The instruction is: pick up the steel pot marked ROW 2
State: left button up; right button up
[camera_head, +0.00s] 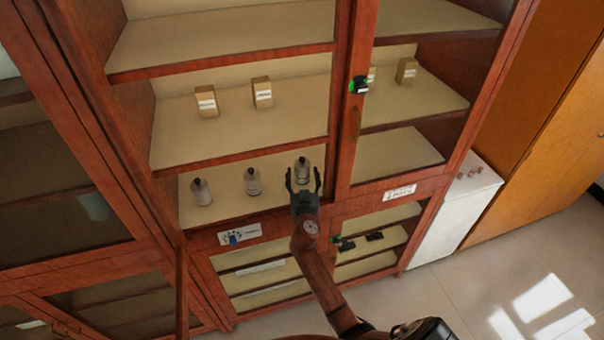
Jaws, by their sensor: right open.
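I make out no steel pot marked ROW 2 in the head view. Three small grey bottles with dark caps and pale labels stand upright on the cabinet's lower open shelf: a left bottle (201,192), a middle bottle (253,182) and a right bottle (302,166). Their label text is too small to read. My right gripper (303,179) is open at the front of that shelf, fingers pointing inward. The right bottle appears between its fingertips, its lower part hidden; I cannot tell whether they touch. My left gripper is out of view.
A red-brown wooden cabinet (342,130) surrounds the shelves, with a post right of the bottles. Small tan boxes (206,101) stand on the shelf above. A label plate (239,234) is on the rail below. A white unit (455,215) stands at right, beside open floor.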

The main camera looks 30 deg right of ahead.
jog(key=shift+c, duration=0.3)
jog(key=c, duration=1.5)
